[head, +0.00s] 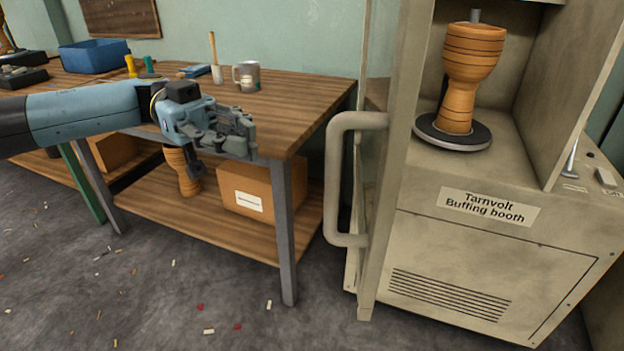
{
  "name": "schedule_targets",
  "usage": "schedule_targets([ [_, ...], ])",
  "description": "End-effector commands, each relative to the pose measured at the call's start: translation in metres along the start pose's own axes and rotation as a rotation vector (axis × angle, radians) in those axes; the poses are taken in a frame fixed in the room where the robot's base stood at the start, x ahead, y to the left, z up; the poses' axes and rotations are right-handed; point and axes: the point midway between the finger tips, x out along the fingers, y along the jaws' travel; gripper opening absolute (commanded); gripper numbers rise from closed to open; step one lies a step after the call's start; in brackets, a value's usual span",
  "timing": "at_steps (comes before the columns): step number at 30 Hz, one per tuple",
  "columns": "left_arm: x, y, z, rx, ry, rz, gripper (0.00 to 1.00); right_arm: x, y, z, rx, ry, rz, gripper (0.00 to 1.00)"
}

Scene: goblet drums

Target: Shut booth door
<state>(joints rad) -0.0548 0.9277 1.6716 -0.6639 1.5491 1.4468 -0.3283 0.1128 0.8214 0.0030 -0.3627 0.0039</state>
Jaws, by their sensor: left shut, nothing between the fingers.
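The buffing booth (478,240) stands at the right, a beige cabinet with a label on its front. Its door (394,150) stands open, seen nearly edge-on at the booth's left side. A thick tubular handle (337,185) sticks out to the left from the door. Inside the booth a wooden goblet drum (467,75) stands upright on a round dark turntable (453,137). My left gripper (245,137) is shut and empty, in front of the workbench's edge, left of the handle and apart from it. My right gripper is not in view.
A wooden workbench (305,95) stands behind my left arm, holding a mug (247,76), a blue bin (95,56) and small tools. Its lower shelf holds a cardboard box (262,190) and another drum (182,170). Scraps litter the grey floor (185,290). Space between gripper and handle looks clear.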

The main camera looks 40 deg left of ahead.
Motion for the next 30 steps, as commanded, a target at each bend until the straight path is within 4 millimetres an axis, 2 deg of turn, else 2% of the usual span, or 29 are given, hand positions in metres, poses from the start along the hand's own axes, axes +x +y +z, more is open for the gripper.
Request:
schedule_targets([
  [9, 0.069, 0.0, 0.001, 0.002, 0.006, -0.001, 0.0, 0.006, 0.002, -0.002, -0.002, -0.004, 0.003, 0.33],
  [14, 0.093, 0.0, 0.002, 0.001, 0.005, -0.002, 0.0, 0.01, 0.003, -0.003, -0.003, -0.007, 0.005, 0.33],
  [15, 0.098, 0.0, 0.002, -0.001, 0.006, -0.002, 0.0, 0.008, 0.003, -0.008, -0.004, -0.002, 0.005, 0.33],
  [21, 0.108, -0.001, 0.001, -0.001, 0.003, -0.003, 0.0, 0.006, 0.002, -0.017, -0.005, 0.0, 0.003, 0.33],
  [30, 0.109, -0.001, 0.001, -0.001, 0.002, -0.003, 0.0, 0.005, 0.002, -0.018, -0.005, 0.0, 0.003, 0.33],
])
